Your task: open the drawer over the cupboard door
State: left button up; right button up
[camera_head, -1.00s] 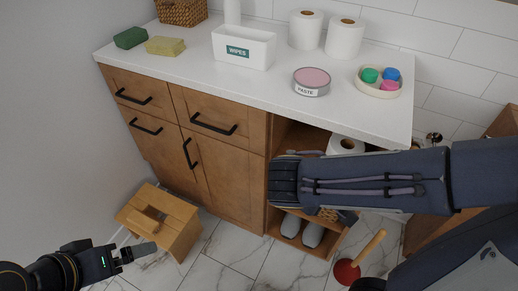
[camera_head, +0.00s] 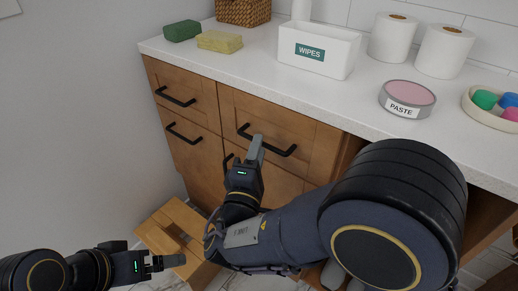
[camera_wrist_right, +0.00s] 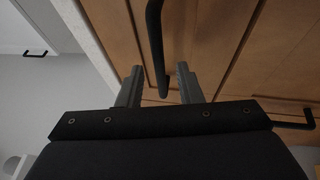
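The wooden drawer (camera_head: 285,122) over the cupboard door is closed, with a black bar handle (camera_head: 278,147) on its front. My right gripper (camera_head: 255,150) is at this handle, its fingertips overlapping it in the head view. In the right wrist view, the two fingers of the right gripper (camera_wrist_right: 158,84) are apart, with the black handle (camera_wrist_right: 156,45) between them. Whether they touch it I cannot tell. The cupboard door (camera_head: 278,183) below is partly hidden by my right arm. My left gripper (camera_head: 168,262) is low at the left, away from the cabinet; its finger gap does not show.
Two closed drawers (camera_head: 188,85) are at the left of the cabinet. A wooden stool (camera_head: 160,235) stands on the floor by my left gripper. The white countertop (camera_head: 255,75) holds sponges, a wipes box (camera_head: 318,55), paper rolls and a paste tin (camera_head: 407,100).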

jog(key=shift+w+d+r, duration=0.1)
jog(key=shift+w+d, duration=0.05)
jog(key=shift+w, duration=0.35)
jog(key=shift+c, duration=0.3)
grip_shut()
